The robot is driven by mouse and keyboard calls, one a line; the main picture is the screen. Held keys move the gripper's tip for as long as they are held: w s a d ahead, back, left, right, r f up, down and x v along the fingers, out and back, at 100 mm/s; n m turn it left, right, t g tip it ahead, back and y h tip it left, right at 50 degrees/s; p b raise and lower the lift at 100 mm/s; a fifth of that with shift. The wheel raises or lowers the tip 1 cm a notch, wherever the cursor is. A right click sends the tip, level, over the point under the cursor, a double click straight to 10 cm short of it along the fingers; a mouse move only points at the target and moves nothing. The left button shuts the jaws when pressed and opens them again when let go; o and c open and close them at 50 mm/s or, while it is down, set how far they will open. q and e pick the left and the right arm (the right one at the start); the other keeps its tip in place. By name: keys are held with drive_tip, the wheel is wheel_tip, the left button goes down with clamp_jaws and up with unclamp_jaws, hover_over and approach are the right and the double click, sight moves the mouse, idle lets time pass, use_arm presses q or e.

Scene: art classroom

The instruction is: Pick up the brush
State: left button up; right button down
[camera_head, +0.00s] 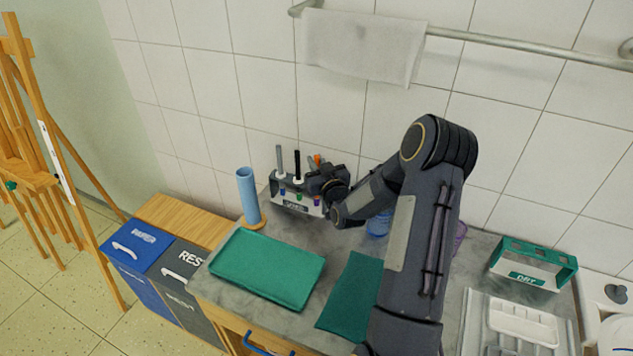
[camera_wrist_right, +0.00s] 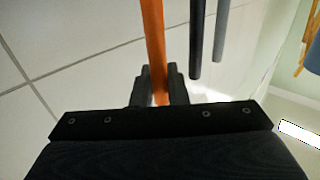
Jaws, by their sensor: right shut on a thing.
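Several upright brushes stand in a white and grey holder (camera_head: 298,206) at the back of the counter, against the tiled wall. My right gripper (camera_head: 316,172) is at the right part of this holder. In the right wrist view, my right gripper (camera_wrist_right: 160,90) is shut on an orange brush handle (camera_wrist_right: 154,40). The orange brush top (camera_head: 317,159) also shows in the head view. A black brush (camera_head: 297,163) and a grey brush (camera_head: 279,160) stand to its left. The lower end of the orange brush is hidden by my gripper. My left gripper is not in view.
A green tray (camera_head: 267,266) and a dark green cloth (camera_head: 348,298) lie on the counter. A blue cylinder (camera_head: 248,196) stands left of the holder. A green rack (camera_head: 533,265) stands at the right. A towel (camera_head: 362,45) hangs on a rail above.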

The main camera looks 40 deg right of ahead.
drive_tip(key=shift+r, duration=0.1)
